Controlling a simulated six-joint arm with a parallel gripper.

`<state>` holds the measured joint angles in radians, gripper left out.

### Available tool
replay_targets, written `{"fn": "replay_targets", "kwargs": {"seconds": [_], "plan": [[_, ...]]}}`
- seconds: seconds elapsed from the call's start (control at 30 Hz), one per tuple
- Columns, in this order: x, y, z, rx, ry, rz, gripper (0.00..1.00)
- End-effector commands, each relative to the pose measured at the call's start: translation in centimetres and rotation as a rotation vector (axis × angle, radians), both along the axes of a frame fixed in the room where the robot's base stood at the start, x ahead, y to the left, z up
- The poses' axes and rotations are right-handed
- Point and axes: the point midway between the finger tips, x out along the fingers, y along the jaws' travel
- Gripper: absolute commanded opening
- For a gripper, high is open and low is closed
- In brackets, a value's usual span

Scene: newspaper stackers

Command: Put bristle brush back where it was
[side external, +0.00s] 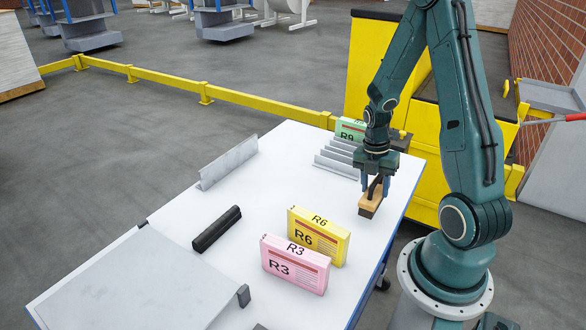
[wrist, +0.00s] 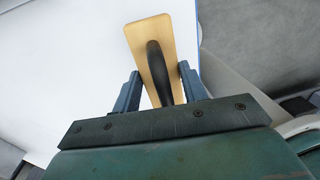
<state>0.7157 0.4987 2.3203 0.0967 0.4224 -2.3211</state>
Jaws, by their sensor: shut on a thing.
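The bristle brush (side external: 370,203) has a tan wooden block, dark bristles below and a black handle on top. In the side external view it is at the right part of the white table, under my gripper (side external: 375,183). In the wrist view the brush (wrist: 150,50) points away from the gripper, its black handle between the two blue fingers. My gripper (wrist: 160,90) is shut on the brush. I cannot tell whether the bristles touch the table.
On the white table (side external: 270,180) stand a yellow R6 box (side external: 318,238), a pink R3 box (side external: 295,265), a black bar (side external: 216,229) and a grey angled plate (side external: 228,162). A slotted rack (side external: 338,160) and green R9 box (side external: 350,128) are at the back. The table's middle is clear.

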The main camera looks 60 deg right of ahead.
Motion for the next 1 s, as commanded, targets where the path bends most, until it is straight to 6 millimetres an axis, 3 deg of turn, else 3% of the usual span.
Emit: {"fn": "replay_targets", "kwargs": {"seconds": [0.33,0.83,0.87,0.97,1.0], "plan": [[0.0,0.0,-3.0,0.001,0.001,0.0,0.18],[0.0,0.0,-3.6,0.0,0.0,0.0,0.18],[0.0,0.0,-3.6,0.0,0.0,0.0,0.45],[0.0,0.0,-3.6,0.0,0.0,0.0,0.64],[0.0,0.0,-3.6,0.0,0.0,0.0,0.65]]}}
